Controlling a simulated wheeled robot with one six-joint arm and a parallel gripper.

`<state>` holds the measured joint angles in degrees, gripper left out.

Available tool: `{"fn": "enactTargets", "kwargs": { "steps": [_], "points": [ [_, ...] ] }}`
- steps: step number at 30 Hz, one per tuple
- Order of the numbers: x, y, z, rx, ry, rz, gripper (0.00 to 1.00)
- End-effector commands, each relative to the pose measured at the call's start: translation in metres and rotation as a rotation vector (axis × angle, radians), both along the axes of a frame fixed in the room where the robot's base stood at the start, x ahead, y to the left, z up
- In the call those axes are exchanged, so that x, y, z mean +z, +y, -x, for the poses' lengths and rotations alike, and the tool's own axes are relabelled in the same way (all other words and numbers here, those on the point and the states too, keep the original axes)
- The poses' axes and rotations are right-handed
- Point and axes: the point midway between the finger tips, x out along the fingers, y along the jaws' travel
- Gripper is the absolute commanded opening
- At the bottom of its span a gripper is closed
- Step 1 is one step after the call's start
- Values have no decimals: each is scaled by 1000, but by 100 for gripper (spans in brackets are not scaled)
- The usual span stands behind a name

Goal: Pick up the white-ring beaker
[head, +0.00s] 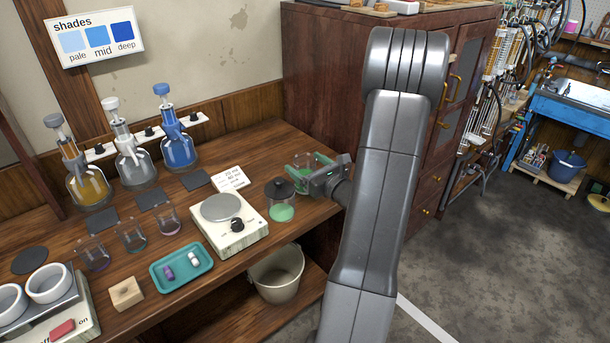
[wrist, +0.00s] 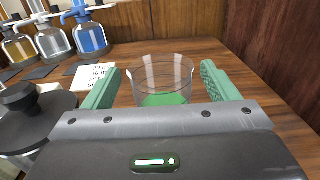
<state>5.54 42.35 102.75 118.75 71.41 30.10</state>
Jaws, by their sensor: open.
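A clear glass beaker with green liquid (wrist: 163,98) stands upright on the bench between the green fingers of my gripper (wrist: 160,72). The fingers are open, with a small gap seeming to show on each side. I cannot make out a white ring on this beaker; the gripper hides its lower front. In the head view, my gripper (head: 305,172) reaches in from the right around this beaker (head: 302,160) at the bench's right end. Three smaller beakers stand at the left, with a purple base (head: 96,258), a greenish base (head: 133,240) and a pinkish base (head: 169,224).
A black-lidded jar of green liquid (head: 281,208) stands just left of my gripper, beside a scale (head: 228,225). A white card (head: 230,178) lies behind. Pump bottles (head: 180,150) line the wall. A dark wood cabinet (head: 320,80) rises close behind my arm.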

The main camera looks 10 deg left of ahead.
Motion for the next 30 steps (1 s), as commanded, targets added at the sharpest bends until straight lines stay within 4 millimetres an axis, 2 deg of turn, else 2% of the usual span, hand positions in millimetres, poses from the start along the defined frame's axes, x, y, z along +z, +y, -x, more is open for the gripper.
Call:
{"fn": "enactTargets", "kwargs": {
  "steps": [5,12,14,21,30],
  "points": [
    [1,20,-17,3,0,0,81],
    [0,22,-20,0,-1,-1,81],
    [0,22,-20,0,-1,-1,71],
    [1,22,-20,0,-1,-2,26],
    [2,22,-20,0,-2,-1,26]
  ]
}}
